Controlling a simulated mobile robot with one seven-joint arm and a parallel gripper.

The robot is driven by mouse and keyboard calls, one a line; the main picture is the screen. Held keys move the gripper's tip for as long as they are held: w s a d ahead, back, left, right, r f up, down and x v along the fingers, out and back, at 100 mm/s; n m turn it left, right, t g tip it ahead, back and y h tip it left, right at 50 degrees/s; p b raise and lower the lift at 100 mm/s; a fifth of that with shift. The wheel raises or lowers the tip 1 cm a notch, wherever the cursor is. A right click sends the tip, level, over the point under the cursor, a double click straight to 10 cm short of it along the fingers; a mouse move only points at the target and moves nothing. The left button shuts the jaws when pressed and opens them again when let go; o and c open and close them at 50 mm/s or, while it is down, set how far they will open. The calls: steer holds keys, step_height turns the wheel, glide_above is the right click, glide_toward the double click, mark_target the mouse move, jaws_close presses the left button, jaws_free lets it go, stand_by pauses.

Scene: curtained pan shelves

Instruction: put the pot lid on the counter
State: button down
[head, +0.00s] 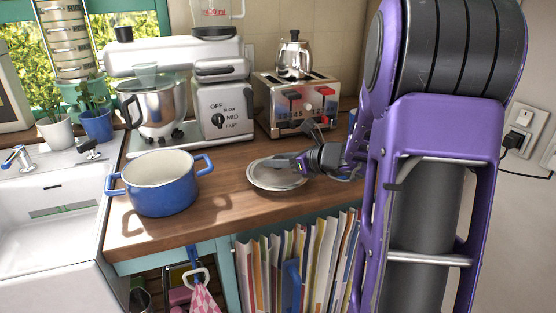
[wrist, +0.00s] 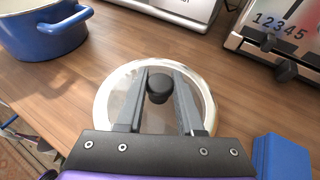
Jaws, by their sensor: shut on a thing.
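The pot lid (head: 268,174) is round, with a glass middle, a pale metal rim and a dark knob. In the head view it is over the wooden counter (head: 222,208), right of the blue pot. It looks level and very low; I cannot tell whether it touches the counter. My gripper (head: 305,163) reaches in from the right, shut on the lid's knob. In the wrist view my gripper (wrist: 160,88) has its two fingers on either side of the black knob, with the lid (wrist: 107,82) below.
An open blue pot (head: 160,190) stands left of the lid. Behind are a stand mixer (head: 222,108) and a toaster (head: 297,92) with a kettle (head: 293,57) on top. A white sink (head: 55,215) is at the left. A blue object (wrist: 285,155) lies right of the lid in the wrist view.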

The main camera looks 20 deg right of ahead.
steer(key=shift+f, duration=0.4)
steer(key=shift+f, duration=0.25)
steer(key=shift+c, duration=2.3)
jaws_free()
steer(key=c, duration=0.4)
steer(key=shift+s+d, duration=0.1)
steer(key=shift+s+d+r, duration=0.25)
steer(key=shift+s+r, duration=0.05)
steer(key=shift+s, duration=0.25)
